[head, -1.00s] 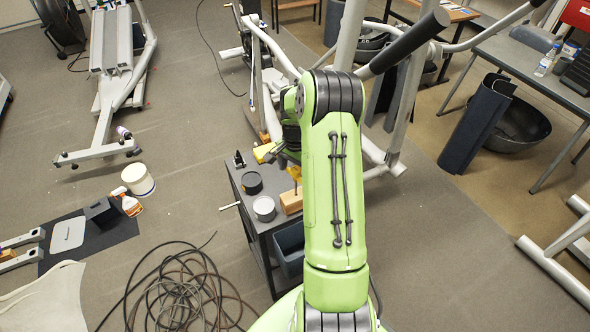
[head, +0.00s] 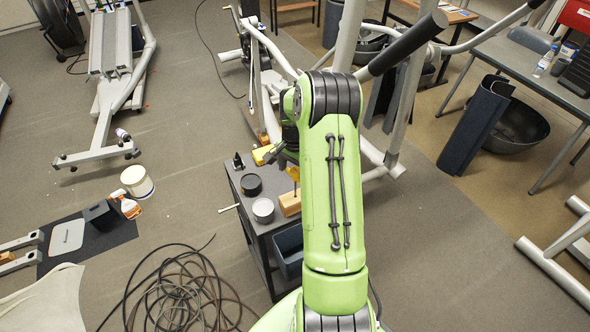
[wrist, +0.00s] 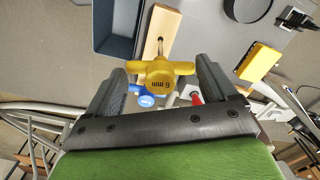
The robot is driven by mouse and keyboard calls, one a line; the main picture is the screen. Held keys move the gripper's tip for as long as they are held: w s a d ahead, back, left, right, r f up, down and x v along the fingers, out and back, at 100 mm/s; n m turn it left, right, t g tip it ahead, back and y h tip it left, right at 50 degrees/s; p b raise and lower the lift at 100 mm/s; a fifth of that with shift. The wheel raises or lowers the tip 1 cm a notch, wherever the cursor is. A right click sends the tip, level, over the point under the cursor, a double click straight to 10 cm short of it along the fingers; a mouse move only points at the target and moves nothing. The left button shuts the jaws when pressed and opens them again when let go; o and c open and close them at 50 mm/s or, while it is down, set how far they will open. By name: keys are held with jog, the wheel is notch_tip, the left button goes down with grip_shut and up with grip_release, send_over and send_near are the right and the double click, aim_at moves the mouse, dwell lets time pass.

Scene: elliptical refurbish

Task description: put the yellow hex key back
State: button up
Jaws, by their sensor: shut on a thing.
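The yellow hex key (wrist: 160,73) has a T-shaped handle marked 6 mm. In the wrist view, my gripper (wrist: 162,80) is shut on this handle, with one finger at each side. Its thin shaft points toward the wooden block (wrist: 163,24); I cannot tell whether the tip is inside a hole. In the head view, the yellow handle (head: 294,173) shows just above the wooden block (head: 290,203), partly behind my arm. A blue handle (wrist: 146,100) and a red handle (wrist: 196,98) show below the yellow one in the wrist view.
The block stands on a grey cart (head: 262,226). A dark blue bin (wrist: 117,42) is beside the block. Exercise machine bars (head: 385,110) stand behind; a cable coil (head: 180,290) lies on the floor.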

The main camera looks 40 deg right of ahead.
aim_at(295, 179)
jog(key=shift+f, duration=0.1)
jog(key=shift+f+b, duration=1.55)
jog(key=shift+f, duration=0.35)
jog(key=shift+f+b, duration=0.8)
jog(key=shift+f, duration=0.15)
jog(key=shift+f+b, duration=0.45)
jog(key=shift+f, duration=0.05)
jog(key=o, duration=1.3)
